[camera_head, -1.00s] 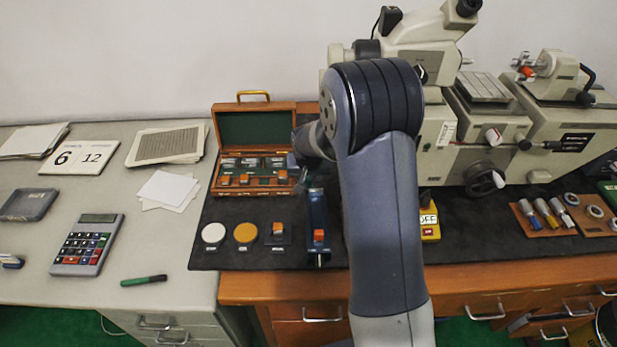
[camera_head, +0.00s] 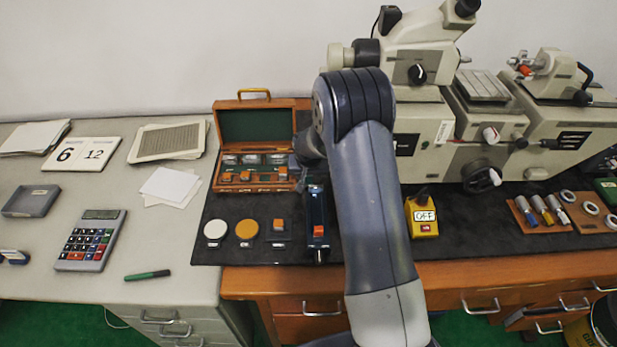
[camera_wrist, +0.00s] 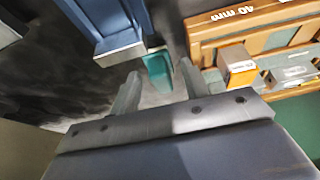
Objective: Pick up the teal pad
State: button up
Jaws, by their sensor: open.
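The teal pad (camera_wrist: 158,70) shows in the wrist view as a small block beside the metal end of a blue tool (camera_wrist: 110,25). I cannot tell whether the pad touches that end. My gripper (camera_wrist: 158,80) is open, with one finger on each side of the pad in the picture. I cannot tell how far the fingertips are above the mat.
A wooden case (camera_head: 255,187) with an open lid stands left of my arm; it is close to the right finger in the wrist view (camera_wrist: 230,20). A yellow OFF box (camera_head: 423,218) and a large grey machine (camera_head: 415,125) stand to the right. Discs (camera_head: 246,229) lie at the mat's front.

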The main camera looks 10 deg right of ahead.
grip_shut()
jog(key=shift+r, duration=0.1)
dwell(0.4)
jog(key=shift+r+b, duration=0.35)
jog(key=shift+r, duration=0.15)
jog(key=shift+r+b, duration=0.1)
jog(key=shift+b, duration=0.2)
jog(key=shift+s+a+t+b, duration=0.1)
jog(key=shift+s+t+b, duration=0.15)
jog(key=shift+t+b, duration=0.45)
jog(key=b, duration=0.2)
jog(key=t+b, duration=0.1)
jog(key=b, duration=0.2)
jog(key=shift+s+f+h, duration=0.25)
jog(key=shift+h, duration=0.05)
jog(key=shift+s+t+b, duration=0.1)
jog(key=shift+t+b, duration=0.2)
jog(key=shift+b, duration=0.35)
